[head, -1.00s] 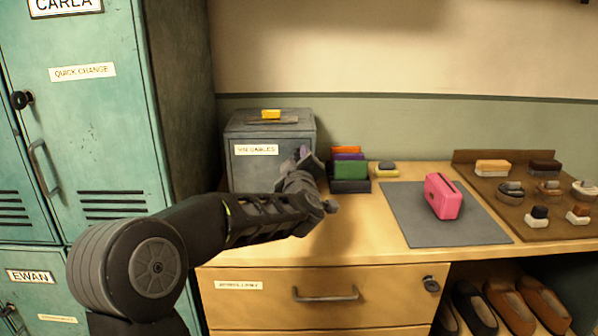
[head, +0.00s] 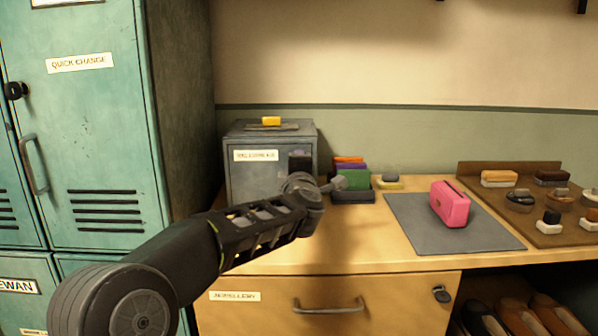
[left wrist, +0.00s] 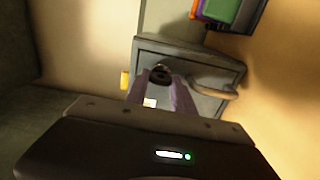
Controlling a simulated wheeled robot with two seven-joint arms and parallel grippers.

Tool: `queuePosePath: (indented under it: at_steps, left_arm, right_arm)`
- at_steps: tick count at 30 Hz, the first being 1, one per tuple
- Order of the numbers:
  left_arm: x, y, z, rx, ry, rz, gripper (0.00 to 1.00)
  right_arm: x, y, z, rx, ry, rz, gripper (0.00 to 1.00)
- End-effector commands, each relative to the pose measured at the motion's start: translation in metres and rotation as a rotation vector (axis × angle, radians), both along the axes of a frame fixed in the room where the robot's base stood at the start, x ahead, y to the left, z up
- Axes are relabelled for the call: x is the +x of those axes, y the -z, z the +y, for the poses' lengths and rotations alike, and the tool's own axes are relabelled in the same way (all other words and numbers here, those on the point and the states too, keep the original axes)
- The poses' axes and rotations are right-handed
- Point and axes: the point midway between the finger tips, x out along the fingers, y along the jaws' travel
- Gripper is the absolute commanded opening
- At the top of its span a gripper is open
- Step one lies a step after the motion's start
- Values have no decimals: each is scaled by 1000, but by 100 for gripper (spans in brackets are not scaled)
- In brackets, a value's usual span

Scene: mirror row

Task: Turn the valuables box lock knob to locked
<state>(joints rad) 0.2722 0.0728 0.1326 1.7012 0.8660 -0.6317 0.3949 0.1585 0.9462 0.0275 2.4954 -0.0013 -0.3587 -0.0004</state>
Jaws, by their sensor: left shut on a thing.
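The valuables box (head: 255,182) is a grey metal box with a white label, standing at the left end of the wooden counter. In the left wrist view its front (left wrist: 205,68) shows a dark round lock knob (left wrist: 160,72) and a grey handle (left wrist: 213,88). My left gripper (left wrist: 159,84) is at the box front with its two pale purple fingers on either side of the knob, shut on it. In the head view my left gripper (head: 300,161) and wrist cover the knob. The knob's marks are too small to read. My right gripper is out of view.
A yellow-topped item (head: 271,121) lies on the box. Beside the box stands a holder with coloured pieces (head: 352,180). A pink case (head: 450,205) stands on a grey mat (head: 410,222). A brown tray (head: 480,200) holds brushes. Green lockers (head: 100,130) rise at the left.

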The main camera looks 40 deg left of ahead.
Motion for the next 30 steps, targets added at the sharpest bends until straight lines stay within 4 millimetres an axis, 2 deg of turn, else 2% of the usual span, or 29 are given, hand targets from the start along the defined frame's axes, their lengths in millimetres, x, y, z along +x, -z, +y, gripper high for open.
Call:
queuePosePath:
  at_steps: [16, 17, 24, 30]
  left_arm:
    - [0, 1, 0, -27, 0, -18, 0]
    - [0, 1, 0, -27, 0, -18, 32]
    - [0, 1, 0, -25, 0, -18, 52]
    - [0, 0, 0, -25, 0, -18, 52]
  right_arm:
    - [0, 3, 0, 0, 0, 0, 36]
    - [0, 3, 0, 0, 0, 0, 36]
    - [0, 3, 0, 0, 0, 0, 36]
    - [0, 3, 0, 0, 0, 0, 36]
